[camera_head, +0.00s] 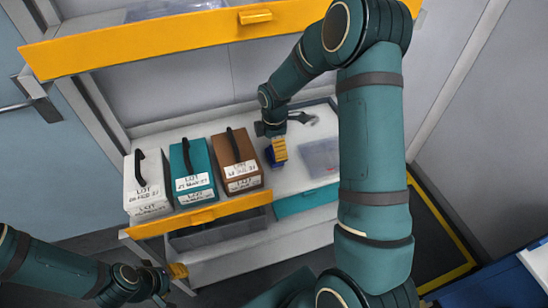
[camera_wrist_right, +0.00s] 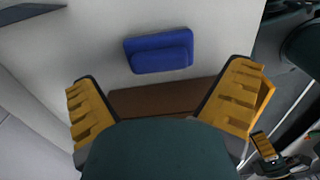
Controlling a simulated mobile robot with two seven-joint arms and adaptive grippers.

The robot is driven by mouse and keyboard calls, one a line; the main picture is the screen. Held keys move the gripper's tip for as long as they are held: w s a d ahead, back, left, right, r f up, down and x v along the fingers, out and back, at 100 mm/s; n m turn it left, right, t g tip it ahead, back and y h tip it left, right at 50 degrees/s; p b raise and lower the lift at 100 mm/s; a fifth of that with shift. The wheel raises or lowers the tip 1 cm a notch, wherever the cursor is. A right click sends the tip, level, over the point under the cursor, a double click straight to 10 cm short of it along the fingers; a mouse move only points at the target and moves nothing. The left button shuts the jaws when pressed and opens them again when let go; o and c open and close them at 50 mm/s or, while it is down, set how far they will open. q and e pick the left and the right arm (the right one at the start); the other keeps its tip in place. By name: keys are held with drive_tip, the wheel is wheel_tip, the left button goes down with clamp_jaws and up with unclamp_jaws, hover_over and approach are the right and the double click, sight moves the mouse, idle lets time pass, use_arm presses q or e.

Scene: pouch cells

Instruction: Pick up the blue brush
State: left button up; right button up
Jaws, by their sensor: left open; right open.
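The blue brush (camera_wrist_right: 160,52) lies on the pale surface in the right wrist view, ahead of and between my right gripper's yellow fingers. My right gripper (camera_wrist_right: 165,100) is open, with nothing between its fingers and a gap to the brush. In the head view, my right gripper (camera_head: 279,150) hangs over the shelf just right of the brown box, and the brush (camera_head: 269,156) shows partly behind its fingers. My left gripper (camera_head: 178,272) is open and empty at the lower left, below the shelf's yellow front edge.
A white box (camera_head: 146,185), a teal box (camera_head: 193,172) and a brown box (camera_head: 237,162) with black handles stand left of the brush. A clear bin (camera_head: 320,158) is to the right. An orange-edged upper shelf (camera_head: 180,38) overhangs the back. A teal drawer front (camera_head: 305,201) is below.

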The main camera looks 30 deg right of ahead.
sight(269, 152)
drive_tip(key=shift+f+b, duration=0.45)
drive_tip(key=shift+f, duration=2.45)
drive_tip(key=c, duration=1)
